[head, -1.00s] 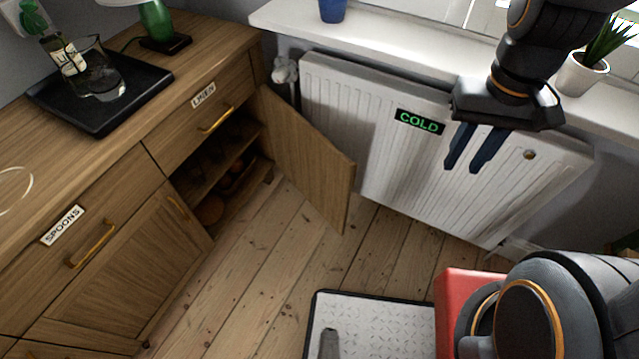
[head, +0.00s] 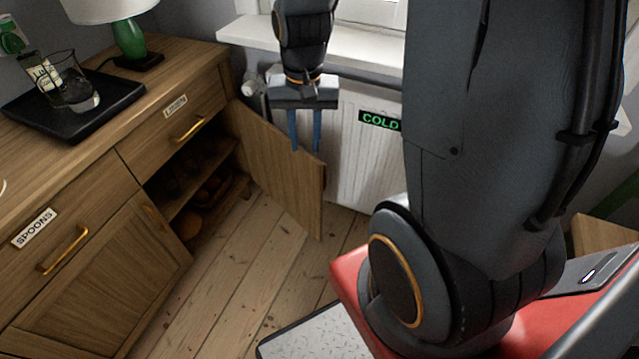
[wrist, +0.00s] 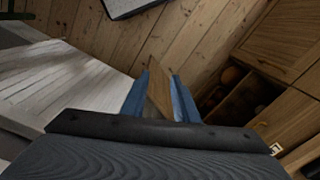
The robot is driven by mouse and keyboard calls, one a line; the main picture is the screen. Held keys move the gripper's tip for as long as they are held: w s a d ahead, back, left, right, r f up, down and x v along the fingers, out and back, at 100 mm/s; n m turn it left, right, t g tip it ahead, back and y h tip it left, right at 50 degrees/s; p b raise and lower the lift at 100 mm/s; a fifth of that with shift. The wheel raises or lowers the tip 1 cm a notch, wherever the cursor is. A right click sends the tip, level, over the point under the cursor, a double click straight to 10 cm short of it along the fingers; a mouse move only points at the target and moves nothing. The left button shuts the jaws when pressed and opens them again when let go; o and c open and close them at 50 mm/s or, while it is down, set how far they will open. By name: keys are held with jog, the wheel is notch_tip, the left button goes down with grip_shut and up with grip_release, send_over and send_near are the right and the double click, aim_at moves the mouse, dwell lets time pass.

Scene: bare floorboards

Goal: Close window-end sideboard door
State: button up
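The window-end sideboard door (head: 275,168) is a wooden panel under the drawer labelled LINEN. It stands wide open, swung out toward the radiator, and the shelves inside (head: 195,190) show. My gripper (head: 305,148) points down at the top of the door near its free edge. Its two blue fingers are apart. In the wrist view the door (wrist: 158,88) shows between the fingers of my gripper (wrist: 160,85), with a gap visible on each side. I cannot tell whether either finger touches it.
The white radiator (head: 365,165) with a COLD sign stands close behind the door, below the window sill (head: 360,45). The sideboard top holds a black tray (head: 75,130) with a glass and a green lamp (head: 130,38). Floorboards (head: 250,265) before the sideboard are clear.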

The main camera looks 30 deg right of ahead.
jog(key=w+d+f+m+b, duration=0.2)
jog(key=w+d+f+m, duration=0.3)
jog(key=f, duration=0.3)
jog(key=w+d+f+m+b, duration=0.2)
jog(key=w+d+f+m, duration=0.3)
jog(key=f, duration=0.3)
jog(key=m+b, duration=0.2)
send_over(325, 179)
jog(key=f, duration=1)
jog(key=shift+w+d, duration=0.1)
jog(key=shift+w, duration=0.2)
jog(key=shift+f, duration=4)
grip_shut()
